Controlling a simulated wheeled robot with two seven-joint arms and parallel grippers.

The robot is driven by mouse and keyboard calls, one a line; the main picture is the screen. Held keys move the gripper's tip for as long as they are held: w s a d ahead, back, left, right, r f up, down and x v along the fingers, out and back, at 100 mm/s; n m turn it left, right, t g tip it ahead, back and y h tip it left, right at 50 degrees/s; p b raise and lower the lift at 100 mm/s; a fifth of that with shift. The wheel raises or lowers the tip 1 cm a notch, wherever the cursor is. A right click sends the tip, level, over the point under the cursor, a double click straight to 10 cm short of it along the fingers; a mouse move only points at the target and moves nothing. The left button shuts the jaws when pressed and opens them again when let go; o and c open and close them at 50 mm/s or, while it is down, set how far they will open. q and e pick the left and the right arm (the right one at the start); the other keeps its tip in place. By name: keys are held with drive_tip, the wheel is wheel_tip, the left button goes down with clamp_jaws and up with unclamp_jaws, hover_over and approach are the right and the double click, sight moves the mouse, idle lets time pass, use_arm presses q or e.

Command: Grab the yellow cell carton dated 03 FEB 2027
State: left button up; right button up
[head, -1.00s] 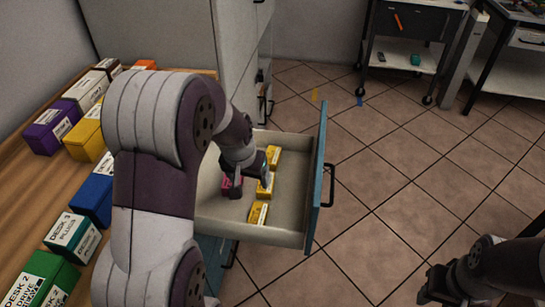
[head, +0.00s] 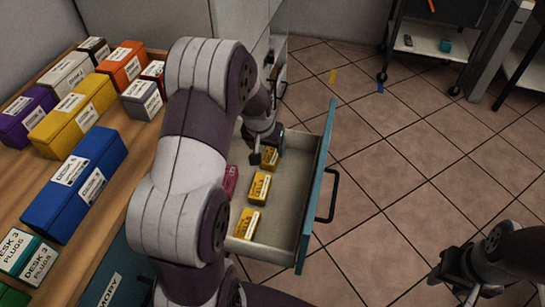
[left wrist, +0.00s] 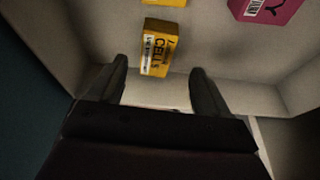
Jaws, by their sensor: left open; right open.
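Three yellow cell cartons lie in the open drawer in the head view: a far one (head: 269,158), a middle one (head: 259,187) and a near one (head: 247,223). Their dates are too small to read. My left gripper (head: 266,150) is over the far end of the drawer, at the far carton. In the left wrist view, the open fingers (left wrist: 158,70) point at a yellow carton marked CELLS (left wrist: 158,47), which lies just beyond the fingertips. Nothing is between the fingers. My right gripper (head: 458,287) is open and empty over the floor at lower right.
A pink box (head: 230,181) lies in the drawer's left part, partly hidden by my left arm. The drawer front (head: 316,185) and its side walls bound the space. Several coloured boxes stand on the wooden top (head: 120,180) at left. A cart (head: 430,40) stands farther back.

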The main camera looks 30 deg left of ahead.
sight(271, 154)
use_arm(q)
drive_tip(key=x, duration=0.2)
drive_tip(key=b+x, duration=0.1)
drive_tip(key=x, duration=0.3)
drive_tip(key=shift+w+d+b, duration=0.2)
drive_tip(key=shift+w+b, duration=0.15)
drive_tip(key=shift+b, duration=0.05)
drive_tip(key=c, duration=1.2)
drive_tip(key=shift+r, duration=0.1)
